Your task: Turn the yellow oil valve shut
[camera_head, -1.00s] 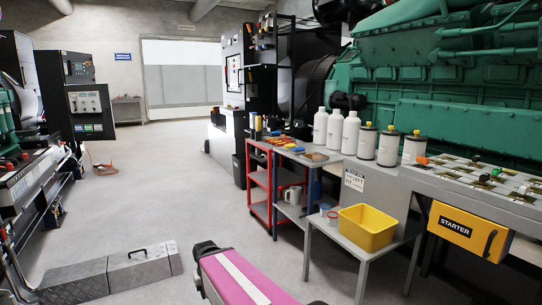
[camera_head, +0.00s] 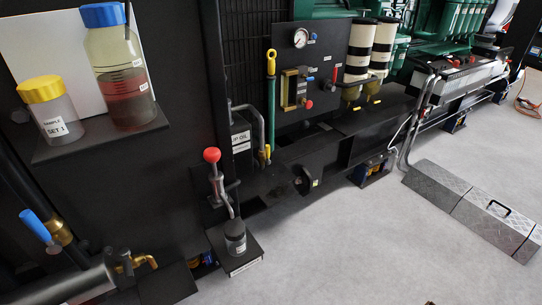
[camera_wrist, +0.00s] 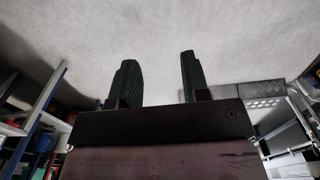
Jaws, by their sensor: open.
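In the head view, a small yellow fitting (camera_head: 264,156) sits low on the black panel, beside a white label (camera_head: 241,138) that reads in part "OIL". A yellow-topped handle (camera_head: 271,62) stands upright above a green tube near it. I cannot tell for certain which of these is the oil valve, nor its setting. My gripper (camera_wrist: 157,60) shows only in the wrist view. Its two dark green fingers are apart with nothing between them, over pale floor. It is away from the yellow fittings, which do not show in the wrist view.
A red-knobbed lever (camera_head: 212,156) stands over a small jar (camera_head: 235,236). A blue-handled valve (camera_head: 38,228) and sample bottles (camera_head: 118,70) are at left. White filters (camera_head: 358,48) and a gauge (camera_head: 300,38) are behind.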

